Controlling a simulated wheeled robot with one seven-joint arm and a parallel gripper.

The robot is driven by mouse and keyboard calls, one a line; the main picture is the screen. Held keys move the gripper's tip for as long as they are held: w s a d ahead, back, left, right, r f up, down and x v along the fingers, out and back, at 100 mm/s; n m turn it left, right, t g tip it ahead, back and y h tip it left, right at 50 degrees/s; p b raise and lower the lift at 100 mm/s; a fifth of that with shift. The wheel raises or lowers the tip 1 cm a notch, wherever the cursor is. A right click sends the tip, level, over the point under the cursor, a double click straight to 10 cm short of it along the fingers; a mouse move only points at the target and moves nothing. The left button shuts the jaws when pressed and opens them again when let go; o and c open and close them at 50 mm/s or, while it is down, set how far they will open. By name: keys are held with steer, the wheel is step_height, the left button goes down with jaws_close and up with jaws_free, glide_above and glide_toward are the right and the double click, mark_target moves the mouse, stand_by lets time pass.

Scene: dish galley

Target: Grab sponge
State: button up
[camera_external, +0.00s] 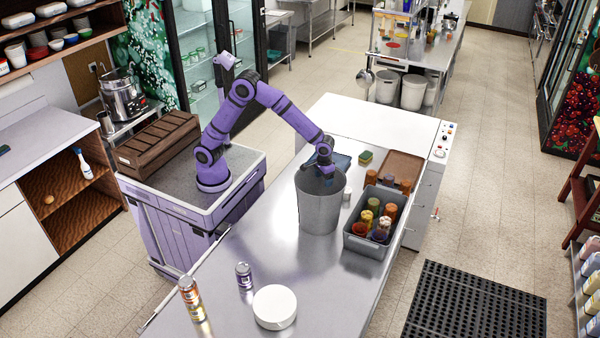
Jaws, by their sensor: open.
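A small sponge (366,157), green on top with a yellowish side, lies on the steel counter near its far end. My gripper (326,172) points down to the left of the sponge, at the far rim of a tall grey metal bin (320,205). The bin partly hides the fingertips. The jaws are open, and nothing shows between them. The gripper and the sponge are apart.
A dark blue item (342,161) lies between my gripper and the sponge. A brown tray (402,168) and a grey crate of jars (352,241) stand to the right. Cans (244,275) and a white round container (275,307) stand at the near end.

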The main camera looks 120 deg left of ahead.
step_height(320, 180, up, 8)
steer(key=n+t+y, duration=0.1)
steer(key=n+y, duration=0.3)
glide_above(363, 157)
steer(key=d, duration=0.3)
steer(key=f, duration=2.4)
steer(key=shift+s+a+f, duration=0.2)
steer(key=shift+s+f, duration=0.05)
steer(key=shift+s, duration=0.15)
steer(key=shift+x, duration=3.1)
steer(key=shift+a, duration=0.15)
steer(key=c, duration=0.7)
